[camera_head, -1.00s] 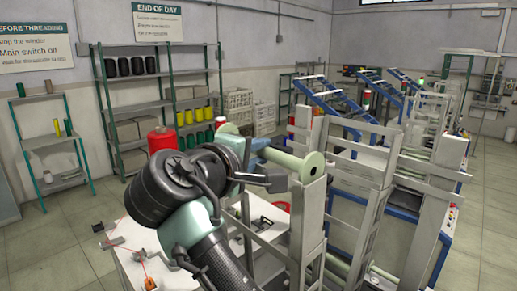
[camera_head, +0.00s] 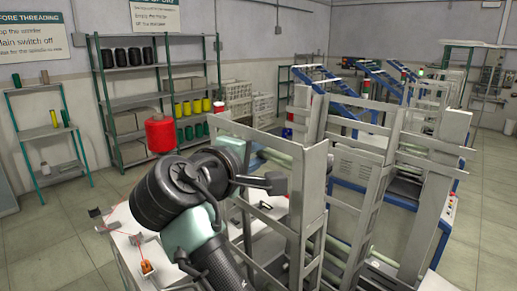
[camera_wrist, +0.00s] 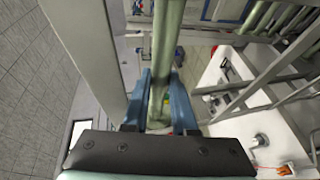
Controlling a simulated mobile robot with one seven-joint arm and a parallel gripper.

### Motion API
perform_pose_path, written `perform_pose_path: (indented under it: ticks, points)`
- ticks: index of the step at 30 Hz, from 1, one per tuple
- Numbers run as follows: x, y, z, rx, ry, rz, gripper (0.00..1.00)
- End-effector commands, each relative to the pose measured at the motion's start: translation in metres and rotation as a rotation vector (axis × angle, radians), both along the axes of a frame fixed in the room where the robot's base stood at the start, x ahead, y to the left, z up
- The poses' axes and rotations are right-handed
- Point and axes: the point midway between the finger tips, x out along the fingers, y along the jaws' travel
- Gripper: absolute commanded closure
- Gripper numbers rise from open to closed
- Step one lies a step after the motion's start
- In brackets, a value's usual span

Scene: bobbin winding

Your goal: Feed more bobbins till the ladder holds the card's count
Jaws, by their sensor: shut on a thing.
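My gripper (camera_wrist: 162,92) is shut on a pale green bobbin (camera_wrist: 165,45), with one blue finger on each side of it in the wrist view. In the head view the gripper (camera_head: 257,158) is left of the near grey post of the ladder (camera_head: 312,190). The held bobbin (camera_head: 281,160) runs rightward to this post, which hides its far end. I cannot tell whether the bobbin touches the ladder. Several other pale green bobbins (camera_wrist: 268,15) lie at the upper right of the wrist view. No count card is readable.
A white bench (camera_head: 128,245) with a small orange object (camera_head: 146,267) stands below my arm. A red spool (camera_head: 160,134) shows behind the arm. Shelves (camera_head: 125,103) with black, yellow and green spools line the wall. More grey frames (camera_head: 420,190) stand right; the floor at left is clear.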

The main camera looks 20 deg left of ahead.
Motion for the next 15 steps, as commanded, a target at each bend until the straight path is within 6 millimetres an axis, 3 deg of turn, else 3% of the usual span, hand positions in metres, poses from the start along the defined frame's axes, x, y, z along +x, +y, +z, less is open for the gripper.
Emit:
perform_pose_path:
  ticks: [2,15]
  points:
    - [0.0004,-0.0001,-0.0095,0.000,0.000,0.000,1.00]
    - [0.0008,-0.0005,-0.0137,0.000,0.000,0.000,1.00]
